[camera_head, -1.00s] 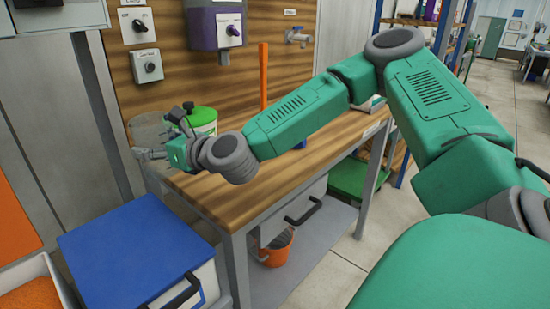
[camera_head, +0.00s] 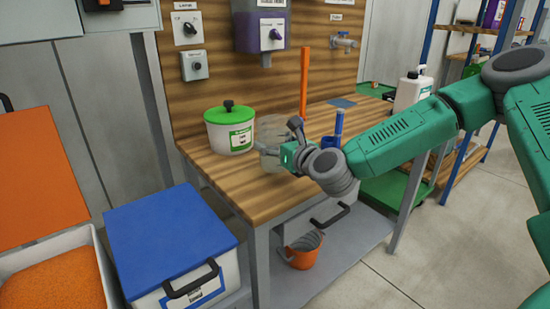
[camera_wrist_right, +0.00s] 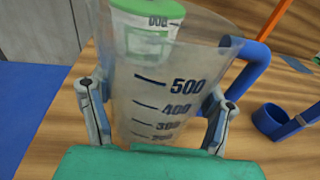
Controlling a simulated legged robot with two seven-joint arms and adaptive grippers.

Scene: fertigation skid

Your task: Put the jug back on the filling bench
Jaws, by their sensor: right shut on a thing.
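The clear measuring jug (camera_head: 270,133) shows at the bench, just right of the white pot with the green lid. In the right wrist view the jug (camera_wrist_right: 165,85) is upright, with printed marks such as 500 and 400 and a blue handle (camera_wrist_right: 245,66) on its right. My right gripper (camera_head: 292,157) is shut on the jug, with a finger on each side of it. I cannot tell whether the jug's base touches the wooden filling bench (camera_head: 245,197); the gripper hides part of it. My left gripper is not in view.
The green-lidded pot (camera_head: 230,130) stands close beside the jug. A blue tool (camera_head: 337,128) and an orange upright bar (camera_head: 304,83) are to its right. A white bottle (camera_head: 412,92) stands at the bench's far end. The front left bench top is clear. A blue-lidded box (camera_head: 165,240) stands below.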

